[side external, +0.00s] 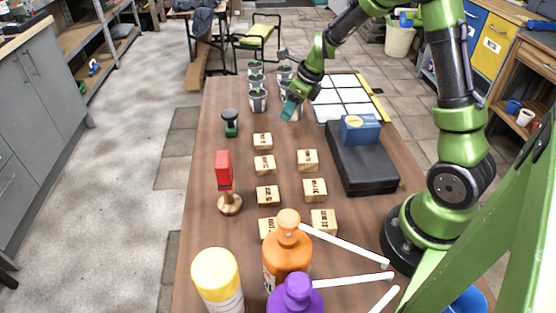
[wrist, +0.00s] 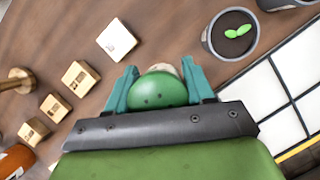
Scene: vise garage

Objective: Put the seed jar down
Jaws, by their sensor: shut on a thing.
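My gripper (side external: 290,108) is over the far part of the wooden table, just in front of the grey pots in the side view. In the wrist view its teal fingers (wrist: 162,84) are closed on the two sides of a rounded green top, which I take to be the seed jar (wrist: 158,91). A small pale edge shows beyond the green top. The rest of the jar is hidden, and I cannot tell whether it touches the table. In the side view the fingers hide it.
Several grey seedling pots (side external: 257,101) stand close to my gripper; one pot (wrist: 231,34) is at upper right in the wrist view. Bottles stand at the near end.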

